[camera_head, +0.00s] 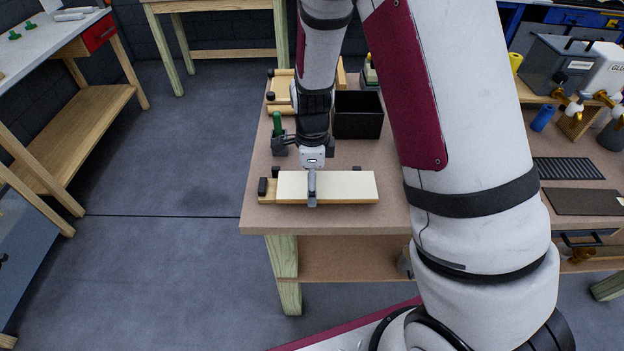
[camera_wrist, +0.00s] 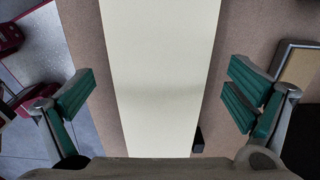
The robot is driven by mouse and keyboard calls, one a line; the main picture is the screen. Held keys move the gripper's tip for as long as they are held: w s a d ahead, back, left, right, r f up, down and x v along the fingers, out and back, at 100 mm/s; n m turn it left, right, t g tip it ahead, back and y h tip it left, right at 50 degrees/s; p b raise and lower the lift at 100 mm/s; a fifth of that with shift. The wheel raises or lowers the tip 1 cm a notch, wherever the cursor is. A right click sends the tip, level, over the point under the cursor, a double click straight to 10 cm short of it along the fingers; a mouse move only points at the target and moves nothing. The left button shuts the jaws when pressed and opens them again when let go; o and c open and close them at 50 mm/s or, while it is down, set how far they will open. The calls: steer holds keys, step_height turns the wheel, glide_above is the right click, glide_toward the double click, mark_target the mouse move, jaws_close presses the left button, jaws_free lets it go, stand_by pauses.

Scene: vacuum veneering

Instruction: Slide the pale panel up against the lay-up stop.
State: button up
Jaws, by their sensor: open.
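The pale panel (camera_head: 345,187) lies flat on a longer wooden board (camera_head: 270,197) near the front edge of the bench. A dark block (camera_head: 262,187) at the board's left end looks like the lay-up stop. A short strip of bare wood shows between it and the panel's left end. My gripper (camera_head: 312,188) is over the left part of the panel, pointing down. In the wrist view my gripper (camera_wrist: 158,100) is open, its green-padded fingers on either side of the pale panel (camera_wrist: 160,55), with gaps on both sides. I cannot tell whether it touches the panel.
Small dark pieces (camera_head: 358,169) stand along the panel's far side. A black bin (camera_head: 358,118), a green-handled tool (camera_head: 277,124) and wooden pieces (camera_head: 281,88) stand farther back. Bare bench (camera_head: 385,157) lies behind the panel's right end.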

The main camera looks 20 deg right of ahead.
steer(key=c, duration=1.3)
steer(key=shift+a, duration=0.15)
steer(key=shift+w+a, duration=0.2)
steer(key=shift+a, duration=0.3)
steer(key=shift+w+a, duration=0.15)
steer(key=shift+a, duration=0.3)
steer(key=shift+a+p, duration=0.2)
steer(key=shift+p, duration=0.2)
steer(key=o, duration=1.3)
steer(key=shift+w, duration=0.1)
